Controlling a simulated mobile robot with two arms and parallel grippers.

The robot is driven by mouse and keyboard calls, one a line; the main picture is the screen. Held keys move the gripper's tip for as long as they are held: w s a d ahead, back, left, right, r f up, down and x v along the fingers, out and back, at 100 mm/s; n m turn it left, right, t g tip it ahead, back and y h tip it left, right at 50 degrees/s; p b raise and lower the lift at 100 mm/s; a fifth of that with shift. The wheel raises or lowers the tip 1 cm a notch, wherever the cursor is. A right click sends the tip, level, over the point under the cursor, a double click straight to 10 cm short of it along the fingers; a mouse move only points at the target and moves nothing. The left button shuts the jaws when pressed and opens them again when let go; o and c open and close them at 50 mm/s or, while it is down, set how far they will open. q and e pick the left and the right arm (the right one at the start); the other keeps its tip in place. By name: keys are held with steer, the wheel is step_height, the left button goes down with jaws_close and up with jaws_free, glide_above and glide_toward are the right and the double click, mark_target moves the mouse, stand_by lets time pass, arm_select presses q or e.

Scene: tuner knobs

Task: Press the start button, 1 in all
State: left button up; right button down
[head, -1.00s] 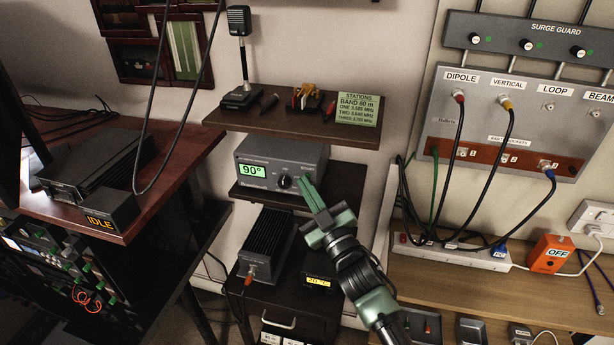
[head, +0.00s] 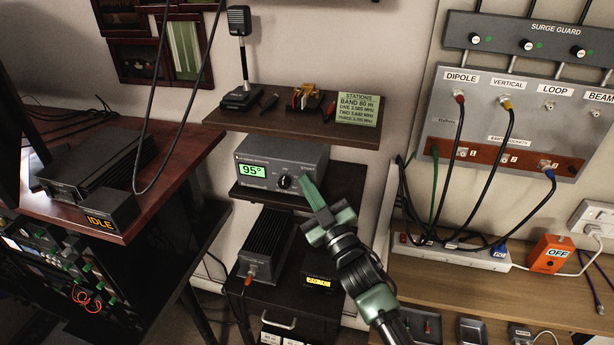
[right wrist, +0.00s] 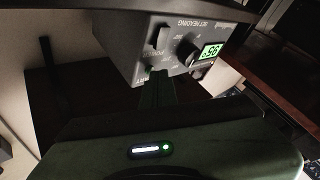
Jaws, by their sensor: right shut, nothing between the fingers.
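The grey control box (head: 275,168) stands on the middle shelf. Its green display (head: 252,170) reads 95°, and a black knob (head: 284,182) sits right of it. The START label is at the box's upper right. My right gripper (head: 305,182) is shut and empty, its fingertips at the right end of the box front, over the start button's place. In the right wrist view the box (right wrist: 180,50) appears tilted, with the fingertips (right wrist: 157,82) against or very near its face. A small greenish spot shows beside them; the button itself is mostly hidden. My left gripper is out of view.
A shelf (head: 300,125) with a microphone and a stations card hangs above the box. A black finned unit (head: 266,245) stands below. The antenna panel (head: 520,120) with cables is at right.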

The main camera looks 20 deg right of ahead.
steer(key=shift+s+a, duration=0.4)
steer(key=shift+s, duration=0.25)
steer(key=s+a, duration=0.1)
steer(key=s, duration=0.1)
steer(key=s+a+p, duration=0.1)
steer(key=s, duration=0.1)
steer(key=shift+a, duration=0.4)
steer(key=shift+d+f, duration=0.1)
stand_by(0.4)
